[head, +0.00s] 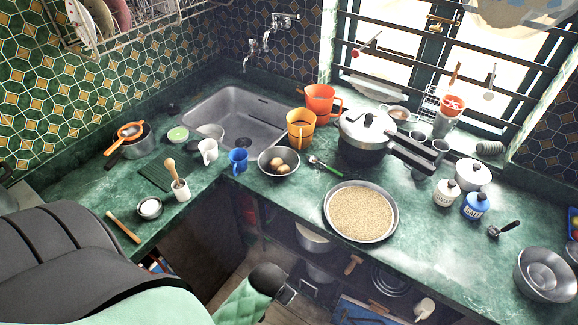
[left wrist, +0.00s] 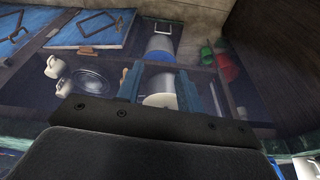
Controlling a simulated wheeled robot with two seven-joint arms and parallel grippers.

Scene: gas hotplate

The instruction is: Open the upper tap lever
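Two silver wall taps show in the head view, above the sink at the back. The upper tap (head: 284,20) is on the dark blue tiled wall, with its spout running down to the left. Its lever is too small to tell its position. A lower tap (head: 250,56) is to its left. In the left wrist view, my left gripper (left wrist: 172,90) has its two fingers apart with nothing held between them. It faces the shelves under the counter, far from the taps. My right gripper is not in either view.
The sink (head: 240,112) lies below the taps. A wire dish rack (head: 130,32) hangs at the upper left. Open space lies before the counter.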

